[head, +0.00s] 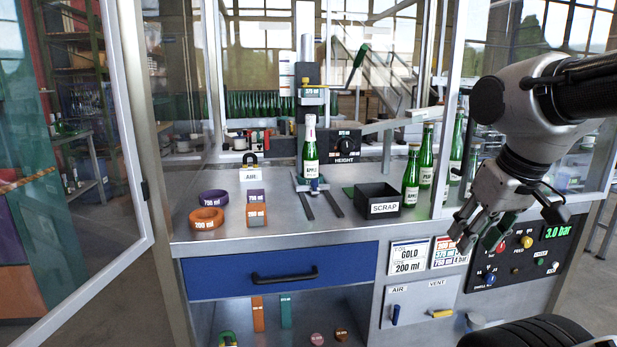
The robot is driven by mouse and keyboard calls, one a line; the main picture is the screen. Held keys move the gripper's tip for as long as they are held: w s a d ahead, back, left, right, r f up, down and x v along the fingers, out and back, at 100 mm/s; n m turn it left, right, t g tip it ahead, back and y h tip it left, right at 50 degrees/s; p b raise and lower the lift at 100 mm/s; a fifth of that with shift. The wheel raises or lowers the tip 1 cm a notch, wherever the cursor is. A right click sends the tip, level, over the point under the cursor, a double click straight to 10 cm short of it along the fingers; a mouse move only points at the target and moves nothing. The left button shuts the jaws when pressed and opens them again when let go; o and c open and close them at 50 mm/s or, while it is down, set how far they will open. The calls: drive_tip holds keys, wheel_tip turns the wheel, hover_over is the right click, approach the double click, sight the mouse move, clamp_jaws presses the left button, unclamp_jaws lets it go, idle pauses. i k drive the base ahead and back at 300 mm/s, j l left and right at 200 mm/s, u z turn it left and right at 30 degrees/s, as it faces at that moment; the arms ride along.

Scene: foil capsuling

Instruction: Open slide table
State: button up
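Two dark rails (334,205) run from the plate toward the front of the bench. My gripper (475,240) is at the right, in front of the control panel and well away from the plate. Its fingers look spread, with nothing between them.
A black SCRAP bin (377,198) and several green bottles (410,178) stand right of the rails. Orange and purple rings (206,218) lie at left. A blue drawer (220,278) is shut below. An open glass door (85,150) stands at left.

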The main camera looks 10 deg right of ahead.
sight(314, 188)
drive_tip(key=i, duration=0.55)
drive_tip(key=i+l+u, duration=0.1)
drive_tip(key=i+u, duration=0.3)
drive_tip(key=i, duration=0.3)
